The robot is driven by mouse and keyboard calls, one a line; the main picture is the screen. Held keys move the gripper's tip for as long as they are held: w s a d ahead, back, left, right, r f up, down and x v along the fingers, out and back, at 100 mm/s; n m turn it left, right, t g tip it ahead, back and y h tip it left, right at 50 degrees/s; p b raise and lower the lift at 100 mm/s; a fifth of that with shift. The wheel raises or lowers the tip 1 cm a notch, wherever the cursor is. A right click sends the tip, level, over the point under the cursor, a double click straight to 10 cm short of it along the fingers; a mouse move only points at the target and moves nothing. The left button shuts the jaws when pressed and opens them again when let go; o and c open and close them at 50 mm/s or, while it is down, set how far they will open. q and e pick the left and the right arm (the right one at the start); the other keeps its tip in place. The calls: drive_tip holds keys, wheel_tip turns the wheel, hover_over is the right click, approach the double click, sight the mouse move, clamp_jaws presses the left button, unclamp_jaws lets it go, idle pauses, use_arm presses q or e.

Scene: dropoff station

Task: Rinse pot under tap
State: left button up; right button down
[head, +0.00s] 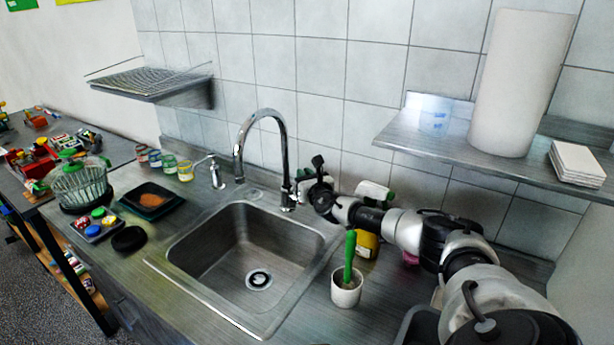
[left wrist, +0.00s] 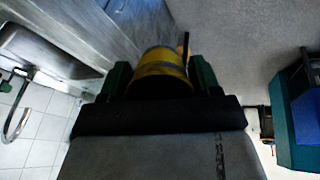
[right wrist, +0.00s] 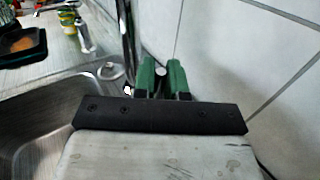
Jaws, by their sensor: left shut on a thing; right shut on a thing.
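The tap (head: 262,118) is a tall chrome gooseneck behind the steel sink (head: 185,245). My right gripper (head: 306,185) reaches in from the right to the tap's base. In the right wrist view its green fingers (right wrist: 161,78) are close together around a small dark piece, seemingly the tap's lever, mostly hidden. No running water can be made out. My left gripper is out of the head view. In the left wrist view its green fingers (left wrist: 160,88) are shut on a round yellow thing (left wrist: 160,62), seemingly the pot, with a thin dark piece sticking up at its right.
A white cup with a green brush (head: 346,285) stands right of the sink, near my right arm. A yellow container (head: 367,243) is behind it. A shelf (head: 440,143) overhangs my right arm.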

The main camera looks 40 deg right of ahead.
drive_tip(key=shift+s+a+f+n+t+b, duration=0.15)
drive_tip(key=shift+a+f+n+t+b, duration=0.1)
drive_tip(key=shift+a+n+t+b, duration=0.3)
drive_tip(key=shift+r, duration=0.2)
drive_tip(key=c, duration=1.2)
unclamp_jaws()
drive_tip(key=shift+d, duration=0.1)
drive_tip(key=shift+s, duration=0.1)
drive_tip(key=v, duration=0.7)
drive_tip(key=shift+s, duration=0.25)
